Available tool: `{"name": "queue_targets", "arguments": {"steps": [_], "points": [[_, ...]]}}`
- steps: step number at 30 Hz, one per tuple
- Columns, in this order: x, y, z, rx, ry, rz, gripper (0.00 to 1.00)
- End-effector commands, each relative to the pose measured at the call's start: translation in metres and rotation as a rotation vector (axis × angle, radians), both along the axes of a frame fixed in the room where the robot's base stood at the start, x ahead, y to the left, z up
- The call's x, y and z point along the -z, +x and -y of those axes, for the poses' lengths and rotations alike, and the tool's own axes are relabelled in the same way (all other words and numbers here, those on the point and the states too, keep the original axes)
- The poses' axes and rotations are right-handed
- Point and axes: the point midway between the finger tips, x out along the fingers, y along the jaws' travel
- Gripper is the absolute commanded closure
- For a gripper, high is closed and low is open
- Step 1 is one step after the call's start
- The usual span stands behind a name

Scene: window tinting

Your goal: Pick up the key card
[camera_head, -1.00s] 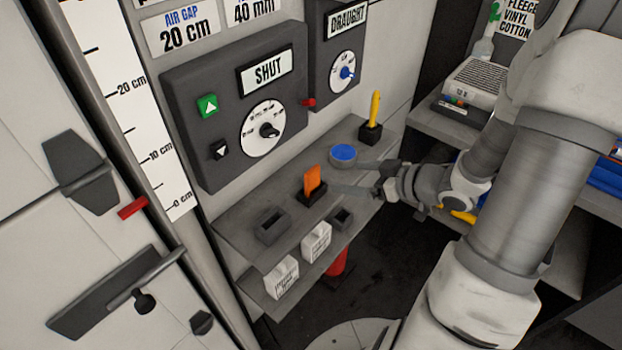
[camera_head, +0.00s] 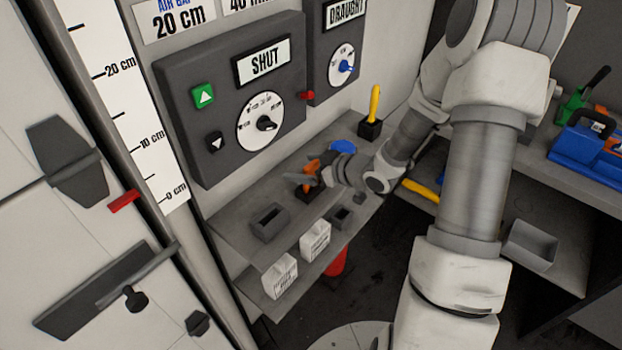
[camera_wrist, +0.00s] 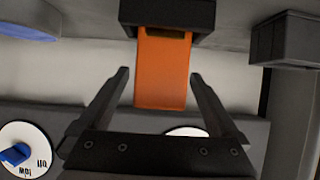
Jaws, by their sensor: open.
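The key card is an orange card (camera_wrist: 162,75) standing upright in a dark holder (camera_wrist: 168,14) on the shelf. In the head view the orange card (camera_head: 311,166) is partly hidden by my gripper (camera_head: 301,181). In the wrist view my gripper (camera_wrist: 158,74) is open, with one finger on each side of the card and a gap on both sides. The card's free end reaches between the fingers. I cannot tell from the head view whether anything touches.
A panel marked SHUT (camera_head: 222,140) rises behind. White labelled boxes (camera_head: 315,240) sit at the front.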

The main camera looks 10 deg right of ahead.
Motion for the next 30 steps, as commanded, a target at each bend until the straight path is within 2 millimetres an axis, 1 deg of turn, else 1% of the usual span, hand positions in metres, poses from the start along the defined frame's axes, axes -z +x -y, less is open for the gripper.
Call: {"name": "queue_targets", "arguments": {"steps": [3, 9, 10, 14, 15, 17, 18, 20, 21, 23, 24, 25, 30], "points": [[0.0041, 0.0057, -0.0041, 0.000, 0.000, 0.000, 0.03], [0.0039, 0.0062, -0.0042, 0.001, 0.000, 0.000, 0.03], [0.0039, 0.0060, -0.0042, 0.001, 0.000, 0.000, 0.04], [0.0038, 0.0060, -0.0041, 0.001, 0.000, 0.000, 0.28], [0.0039, 0.0059, -0.0040, 0.001, 0.000, 0.000, 0.35], [0.0039, 0.0059, -0.0040, 0.001, 0.000, 0.000, 0.46], [0.0039, 0.0059, -0.0040, 0.001, 0.000, 0.000, 0.53], [0.0039, 0.0059, -0.0040, 0.001, 0.000, 0.000, 0.64], [0.0039, 0.0059, -0.0040, 0.001, 0.000, 0.000, 0.71], [0.0038, 0.0058, -0.0040, 0.001, 0.000, 0.000, 0.82], [0.0038, 0.0058, -0.0040, 0.001, 0.000, 0.000, 0.89], [0.0038, 0.0058, -0.0040, 0.001, 0.000, 0.000, 0.93], [0.0037, 0.0058, -0.0040, 0.001, 0.000, 0.000, 0.94]]}}
